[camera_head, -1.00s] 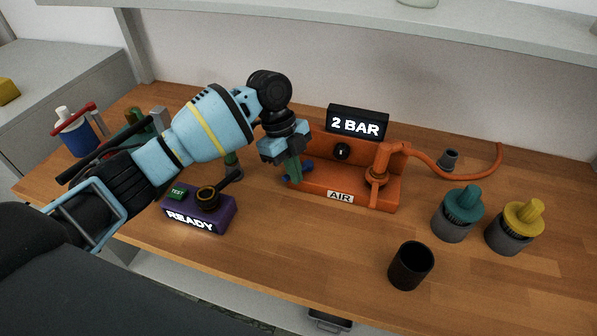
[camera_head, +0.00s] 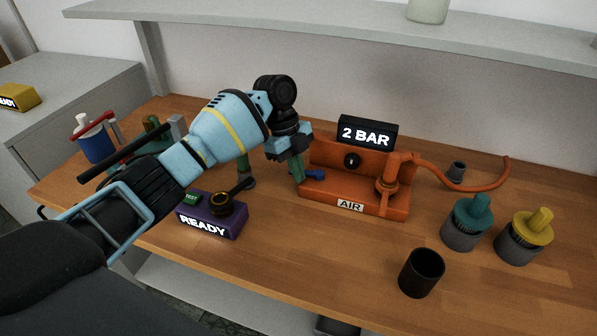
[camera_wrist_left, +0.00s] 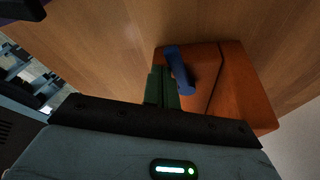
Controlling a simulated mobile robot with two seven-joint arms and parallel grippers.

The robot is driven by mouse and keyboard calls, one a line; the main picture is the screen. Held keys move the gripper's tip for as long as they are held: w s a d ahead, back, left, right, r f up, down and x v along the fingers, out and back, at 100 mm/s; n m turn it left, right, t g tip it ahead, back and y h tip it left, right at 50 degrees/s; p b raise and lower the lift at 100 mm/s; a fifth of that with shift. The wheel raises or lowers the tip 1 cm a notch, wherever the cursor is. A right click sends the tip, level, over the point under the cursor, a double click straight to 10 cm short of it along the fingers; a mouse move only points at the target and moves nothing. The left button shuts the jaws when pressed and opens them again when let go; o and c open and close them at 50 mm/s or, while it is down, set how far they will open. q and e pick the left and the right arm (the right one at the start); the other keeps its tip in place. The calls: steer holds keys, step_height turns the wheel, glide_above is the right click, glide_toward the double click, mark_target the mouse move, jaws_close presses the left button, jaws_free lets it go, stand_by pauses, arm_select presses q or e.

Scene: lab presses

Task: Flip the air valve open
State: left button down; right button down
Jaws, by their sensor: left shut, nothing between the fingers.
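The orange air station (camera_head: 335,200) stands on the bench with an "AIR" label and a "2 BAR" display (camera_head: 367,132). Its blue valve lever (camera_head: 315,174) shows just right of my left gripper's fingers. My left gripper (camera_head: 298,172) is shut and empty, with its green fingers pointing down at the station's left end. In the left wrist view the blue lever (camera_wrist_left: 180,70) lies along the orange base, right beside the shut fingertips (camera_wrist_left: 161,84). I cannot tell whether they touch. The fingers partly hide the lever in the head view. My right gripper is not in view.
A purple "READY" box (camera_head: 210,219) with a black handle stands front left of the station. An orange hose (camera_head: 462,187) runs right. A black cup (camera_head: 421,272), a teal-topped jar (camera_head: 467,222) and a yellow-topped jar (camera_head: 525,237) stand at right. A shelf (camera_head: 330,30) runs above.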

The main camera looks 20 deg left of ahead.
arm_select(q)
steer(key=shift+w+d, duration=0.25)
steer(key=shift+d, duration=0.5)
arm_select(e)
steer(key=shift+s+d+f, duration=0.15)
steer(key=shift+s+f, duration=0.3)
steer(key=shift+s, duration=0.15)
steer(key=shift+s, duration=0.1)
arm_select(q)
steer(key=shift+d, duration=0.1)
